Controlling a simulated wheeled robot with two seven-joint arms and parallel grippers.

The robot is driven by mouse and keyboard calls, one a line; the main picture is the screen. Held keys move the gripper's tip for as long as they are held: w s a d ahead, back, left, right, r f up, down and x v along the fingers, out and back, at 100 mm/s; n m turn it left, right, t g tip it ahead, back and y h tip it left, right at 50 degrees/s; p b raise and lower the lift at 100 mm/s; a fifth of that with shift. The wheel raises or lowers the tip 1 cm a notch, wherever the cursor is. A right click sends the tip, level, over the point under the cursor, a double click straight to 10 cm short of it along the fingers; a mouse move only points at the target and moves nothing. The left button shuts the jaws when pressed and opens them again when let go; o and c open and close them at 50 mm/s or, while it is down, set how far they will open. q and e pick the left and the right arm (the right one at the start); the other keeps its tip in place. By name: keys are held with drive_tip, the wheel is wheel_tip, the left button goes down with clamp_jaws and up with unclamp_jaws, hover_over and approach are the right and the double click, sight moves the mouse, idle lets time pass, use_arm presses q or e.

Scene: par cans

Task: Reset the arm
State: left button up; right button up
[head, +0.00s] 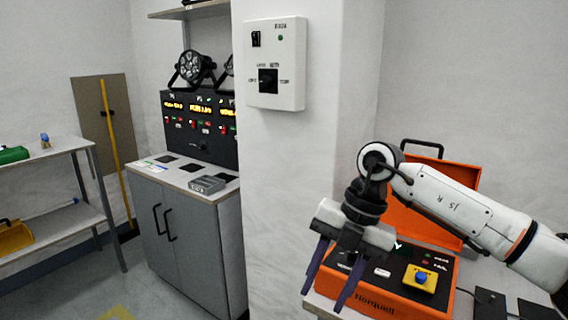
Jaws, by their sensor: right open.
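My right arm (470,205) comes in from the right and is bent at the wrist, with its gripper pointing down. My right gripper (325,290) is open and empty, its two dark fingers apart. It hangs in front of the left part of an orange case (440,305), whose lid is open. I cannot tell whether the fingers touch the case. The case's black panel carries a blue button on a yellow square (421,279). My left gripper is not in view.
A white switch box (275,64) with a black knob is on the wall pillar. A grey cabinet (190,235) with a control panel (199,125) and a par can (190,68) stands behind. A shelf (50,215) holds green and yellow items at left. Floor between is clear.

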drive_tip(key=s+a+f+n+g+y, duration=0.1)
drive_tip(key=s+a+y, duration=0.3)
drive_tip(key=a, duration=0.3)
drive_tip(key=s+a+f+n+g+y, duration=0.15)
drive_tip(key=s+a+y, duration=0.25)
drive_tip(key=a, duration=0.4)
drive_tip(key=s+a+r+m+t+y, duration=0.1)
drive_tip(key=a+r+m+t+y, duration=0.3)
drive_tip(key=y, duration=0.4)
drive_tip(key=w+d+f+m+t+h, duration=0.3)
drive_tip(key=d+f+m+t+h, duration=0.35)
drive_tip(key=m, duration=0.45)
drive_tip(key=w+d+f+m+t+h, duration=0.25)
drive_tip(key=d+f+m+t, duration=0.35)
drive_tip(key=d+m+t, duration=0.35)
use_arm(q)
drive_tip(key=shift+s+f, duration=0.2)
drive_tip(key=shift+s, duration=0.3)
use_arm(e)
drive_tip(key=s+d+f+m+g+h, duration=0.3)
drive_tip(key=s+d+f+h, duration=0.1)
drive_tip(key=s+f, duration=0.6)
drive_tip(key=s+d+f+m+g+h, duration=0.4)
drive_tip(key=s+d+f, duration=0.3)
drive_tip(key=s+f, duration=0.3)
wheel_tip(320, 180, down, 3)
drive_tip(key=shift+d+f, duration=0.1)
drive_tip(key=shift+d, duration=0.05)
